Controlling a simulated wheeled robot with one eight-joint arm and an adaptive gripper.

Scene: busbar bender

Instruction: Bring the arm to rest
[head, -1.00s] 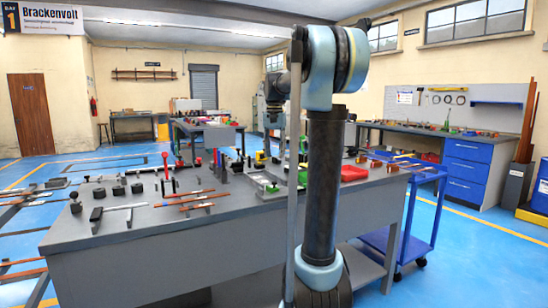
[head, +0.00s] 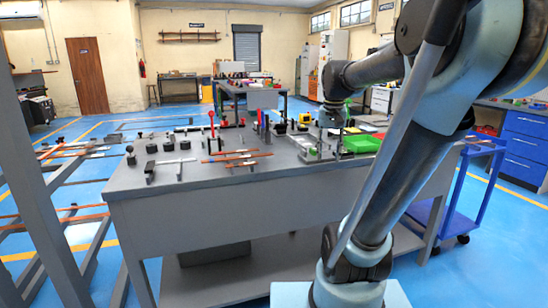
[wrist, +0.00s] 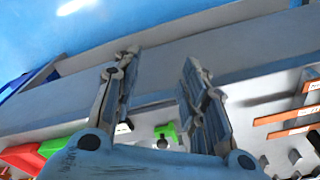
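My gripper (wrist: 160,60) is open in the wrist view, its two fingers apart with nothing between them. It hangs over the grey workbench (wrist: 210,65), whose near edge and the blue floor show beyond the fingertips. In the head view my arm leans to the right and reaches over the bench (head: 210,215). Its wrist end is above the bench's back right part, and the fingers are too small to make out there.
Copper bars (head: 236,157) and several black blocks lie on the bench's left half. A green bin (head: 361,144) stands on the right, also in the wrist view (wrist: 62,146). A blue cart (head: 445,215) stands right of the bench. A grey frame post (head: 45,190) is close at left.

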